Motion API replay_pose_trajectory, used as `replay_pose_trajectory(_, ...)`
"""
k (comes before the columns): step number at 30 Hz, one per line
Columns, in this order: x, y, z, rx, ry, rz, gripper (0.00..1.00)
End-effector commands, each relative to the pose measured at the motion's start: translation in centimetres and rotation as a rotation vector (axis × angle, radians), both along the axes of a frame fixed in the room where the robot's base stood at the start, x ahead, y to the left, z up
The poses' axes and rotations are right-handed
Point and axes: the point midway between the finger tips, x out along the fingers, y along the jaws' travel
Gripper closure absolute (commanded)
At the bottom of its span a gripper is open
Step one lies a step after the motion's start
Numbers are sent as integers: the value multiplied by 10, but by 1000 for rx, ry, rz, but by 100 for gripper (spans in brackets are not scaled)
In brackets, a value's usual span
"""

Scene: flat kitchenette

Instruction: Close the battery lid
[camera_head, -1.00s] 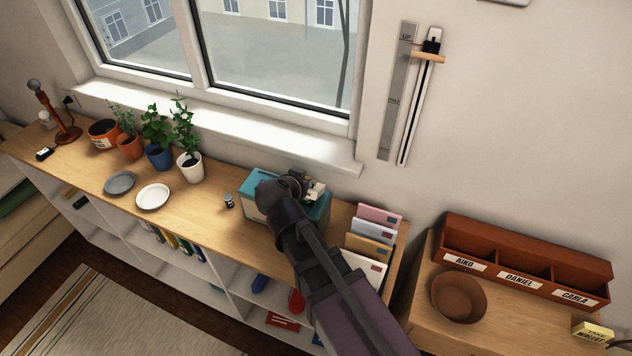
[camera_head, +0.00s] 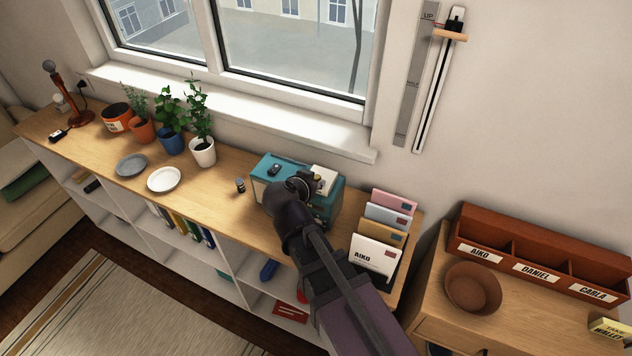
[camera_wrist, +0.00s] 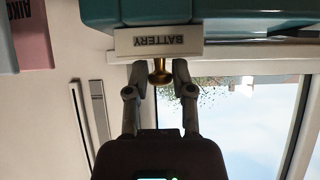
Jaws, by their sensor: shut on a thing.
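A teal box-shaped device (camera_head: 268,180) stands on the wooden counter below the window. Its white lid (camera_head: 324,178) shows at the top right of the device. In the wrist view the lid (camera_wrist: 158,43) bears the word BATTERY, upside down, and has a brass knob (camera_wrist: 160,74). My gripper (camera_wrist: 162,70) is shut on this knob, one finger on each side. In the head view my gripper (camera_head: 304,183) is at the device's top, partly hidden by my arm. I cannot tell the lid's exact angle or see the compartment.
A small dark-and-silver item (camera_head: 240,185) stands left of the device. Envelopes in a rack (camera_head: 376,250) stand close on its right. A white plate (camera_head: 164,180), a grey plate (camera_head: 132,165) and potted plants (camera_head: 203,150) are further left. The window wall is behind.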

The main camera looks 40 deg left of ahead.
Motion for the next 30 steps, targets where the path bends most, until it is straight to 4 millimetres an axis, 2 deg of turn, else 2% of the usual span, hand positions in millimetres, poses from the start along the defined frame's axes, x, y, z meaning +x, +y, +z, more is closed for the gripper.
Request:
replay_pose_trajectory(12, -3, -3, -3, -2, 12, -5, 100)
replay_pose_trajectory(13, -3, -3, -3, -2, 12, -5, 66)
replay_pose_trajectory(16, -3, -3, -3, -1, 11, -4, 36)
replay_pose_trajectory(17, -3, -2, -3, -1, 11, -4, 34)
replay_pose_trajectory(30, -3, -1, -3, 0, 10, -2, 34)
